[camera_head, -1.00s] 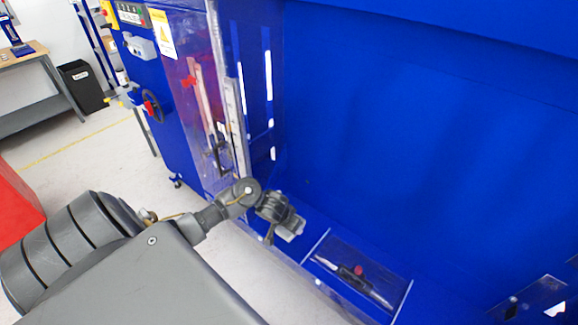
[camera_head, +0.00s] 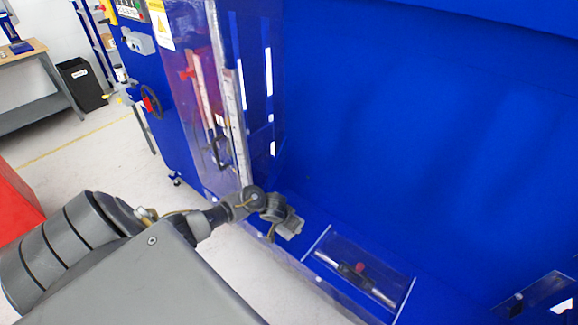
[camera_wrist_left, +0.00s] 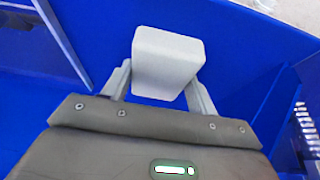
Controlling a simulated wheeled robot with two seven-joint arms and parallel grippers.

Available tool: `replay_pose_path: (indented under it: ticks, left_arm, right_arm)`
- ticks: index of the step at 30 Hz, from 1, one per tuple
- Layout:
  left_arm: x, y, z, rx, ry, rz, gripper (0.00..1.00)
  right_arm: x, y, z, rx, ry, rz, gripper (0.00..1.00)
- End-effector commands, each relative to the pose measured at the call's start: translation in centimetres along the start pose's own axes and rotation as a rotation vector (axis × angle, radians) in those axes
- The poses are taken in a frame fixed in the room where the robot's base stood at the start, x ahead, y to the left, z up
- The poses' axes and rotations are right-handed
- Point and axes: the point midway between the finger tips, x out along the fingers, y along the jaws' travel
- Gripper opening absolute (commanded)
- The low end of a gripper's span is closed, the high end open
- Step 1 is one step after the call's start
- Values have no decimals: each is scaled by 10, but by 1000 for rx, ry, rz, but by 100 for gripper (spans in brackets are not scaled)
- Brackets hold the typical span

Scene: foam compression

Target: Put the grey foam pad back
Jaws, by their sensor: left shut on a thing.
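The grey foam pad (camera_wrist_left: 167,60) is a pale block with rounded edges, held between the two fingers of my left gripper (camera_wrist_left: 159,76) in the left wrist view. In the head view my left gripper (camera_head: 283,222) is small, low over the blue ledge at the foot of the machine, with the pad (camera_head: 291,228) at its far end. I cannot tell whether the pad touches the ledge. My right gripper is in neither view.
The blue machine wall (camera_head: 420,130) rises behind the ledge. A clear-covered recess (camera_head: 335,247) with a red-knobbed tool lies right of the gripper. A clear door (camera_head: 222,120) with a black handle stands left. A red box (camera_head: 15,205) sits at the left edge.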

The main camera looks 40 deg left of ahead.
Motion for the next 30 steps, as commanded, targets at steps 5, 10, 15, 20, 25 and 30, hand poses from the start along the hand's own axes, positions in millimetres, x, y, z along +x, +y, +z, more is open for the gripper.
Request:
replay_pose_path:
  ticks: [5,10,15,20,25,30]
  left_arm:
    - [2,0,1,0,-1,1,25]
    - [1,0,1,0,-1,1,80]
    - [1,0,1,0,-1,1,80]
    - [-2,0,0,0,0,1,80]
    - [-26,0,-1,1,0,1,80]
    - [-65,0,-2,3,2,2,80]
  right_arm:
    - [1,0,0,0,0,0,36]
    - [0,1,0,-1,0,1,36]
    - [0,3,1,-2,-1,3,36]
    - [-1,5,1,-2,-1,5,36]
    - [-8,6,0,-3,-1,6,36]
    - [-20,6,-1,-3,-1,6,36]
